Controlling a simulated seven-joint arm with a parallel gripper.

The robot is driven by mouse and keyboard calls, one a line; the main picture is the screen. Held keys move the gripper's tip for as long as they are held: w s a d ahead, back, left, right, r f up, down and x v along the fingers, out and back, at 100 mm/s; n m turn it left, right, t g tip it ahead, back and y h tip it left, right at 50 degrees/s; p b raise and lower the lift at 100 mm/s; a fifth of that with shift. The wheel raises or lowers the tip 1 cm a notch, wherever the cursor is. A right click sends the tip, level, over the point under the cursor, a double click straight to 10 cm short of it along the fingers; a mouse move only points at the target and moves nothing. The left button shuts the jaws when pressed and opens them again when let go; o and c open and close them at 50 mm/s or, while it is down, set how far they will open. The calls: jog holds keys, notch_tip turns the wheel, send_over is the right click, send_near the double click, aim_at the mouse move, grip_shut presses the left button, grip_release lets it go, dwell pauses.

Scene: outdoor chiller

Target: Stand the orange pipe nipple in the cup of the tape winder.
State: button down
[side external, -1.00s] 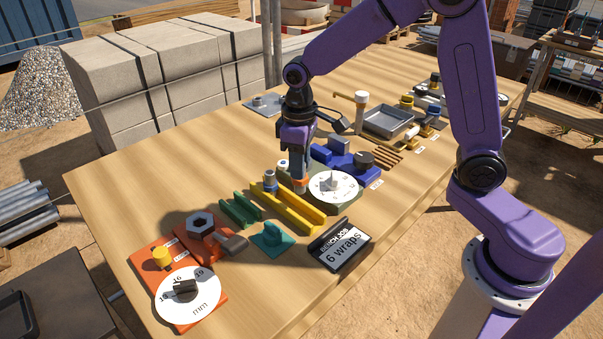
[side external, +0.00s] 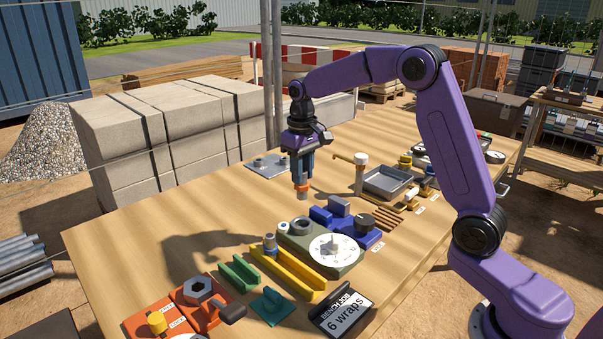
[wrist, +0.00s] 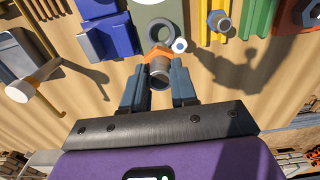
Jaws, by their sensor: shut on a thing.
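The tape winder (side external: 346,267) is an olive block with a white dial on top. Its cup (side external: 302,225), a dark grey ring, stands at the block's far left end, below the nipple and apart from it. In the wrist view the cup (wrist: 160,30) is open and looks empty, just beyond the nipple.
A small white-topped piece (side external: 282,227) stands beside the cup. A blue fixture (side external: 344,218) lies to the right of the winder, and a yellow channel (side external: 290,275) to its left. A grey tray (side external: 388,182) stands farther back. Bare wood lies left of the gripper.

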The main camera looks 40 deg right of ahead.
aim_at(302, 198)
jog(key=shift+f, duration=2.5)
jog(key=shift+f, duration=0.4)
jog(key=shift+f, duration=1.1)
jog(key=shift+f, duration=1)
jog(key=shift+c, duration=1.6)
grip_release()
jog(key=shift+r, duration=3.55)
